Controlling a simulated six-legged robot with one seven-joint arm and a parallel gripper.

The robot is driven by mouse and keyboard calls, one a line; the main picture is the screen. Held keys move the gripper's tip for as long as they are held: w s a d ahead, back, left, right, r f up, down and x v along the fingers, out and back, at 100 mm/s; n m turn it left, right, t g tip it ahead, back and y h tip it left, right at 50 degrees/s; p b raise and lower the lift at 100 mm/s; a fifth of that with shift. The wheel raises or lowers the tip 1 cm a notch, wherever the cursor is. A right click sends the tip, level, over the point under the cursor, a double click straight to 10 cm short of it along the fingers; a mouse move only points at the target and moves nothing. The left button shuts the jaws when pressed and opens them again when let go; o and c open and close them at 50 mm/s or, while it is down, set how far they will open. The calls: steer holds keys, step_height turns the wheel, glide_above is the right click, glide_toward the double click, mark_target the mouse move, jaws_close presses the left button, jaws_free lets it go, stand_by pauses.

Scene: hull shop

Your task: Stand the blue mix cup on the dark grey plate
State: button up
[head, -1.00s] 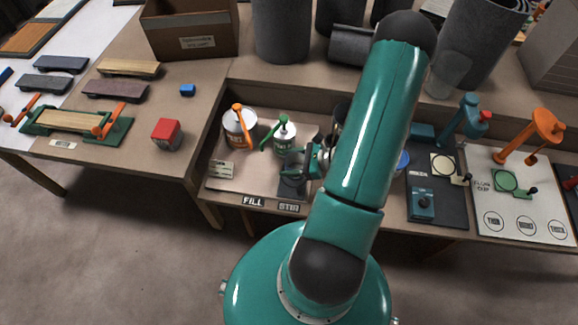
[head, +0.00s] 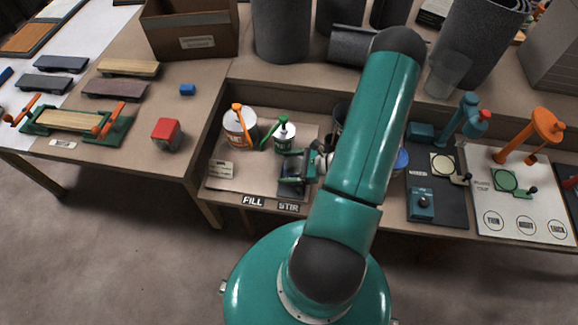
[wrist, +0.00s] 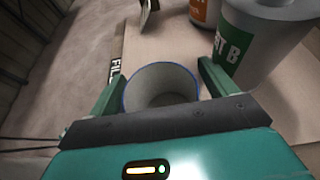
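The blue mix cup (wrist: 161,87) shows in the wrist view as a pale round inside with a blue rim, upright between the two fingers of my gripper (wrist: 160,72). The fingers appear closed on its sides; the contact itself is hard to see. In the head view my gripper (head: 298,168) is low over the dark grey plate (head: 290,190), behind the STIR label. The cup cannot be made out there, and the gripper covers much of the plate. Whether the cup's base touches the plate is hidden.
A white can with a green label (head: 284,134) stands just behind my gripper, close beside it in the wrist view (wrist: 252,45). A can with an orange handle (head: 238,130) stands further left. A blue item (head: 403,160) is partly behind my arm. The FILL label (head: 252,201) is at the front edge.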

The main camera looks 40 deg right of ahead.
steer(key=shift+r, duration=0.2)
steer(key=v, duration=1.2)
steer(key=w+a+r+n+g, duration=0.4)
steer(key=a+r+n, duration=0.3)
steer(key=r, duration=0.3)
steer(key=w+a+r+n+g, duration=0.45)
steer(key=a+r+n, duration=0.3)
steer(key=r, duration=0.25)
steer(key=s+a+r+n+t+h, duration=0.1)
steer(key=s+a+r+n+h, duration=0.1)
steer(key=a+r+n+h, duration=0.2)
steer(key=s+a+r+n+t+h, duration=0.2)
steer(key=s+a+r+n+h, duration=0.1)
steer(key=a+r+n, duration=0.6)
step_height(320, 180, up, 4)
steer(key=shift+a+r+n+h, duration=0.2)
steer(key=shift+a+n+h, duration=0.2)
steer(key=shift+h, duration=0.2)
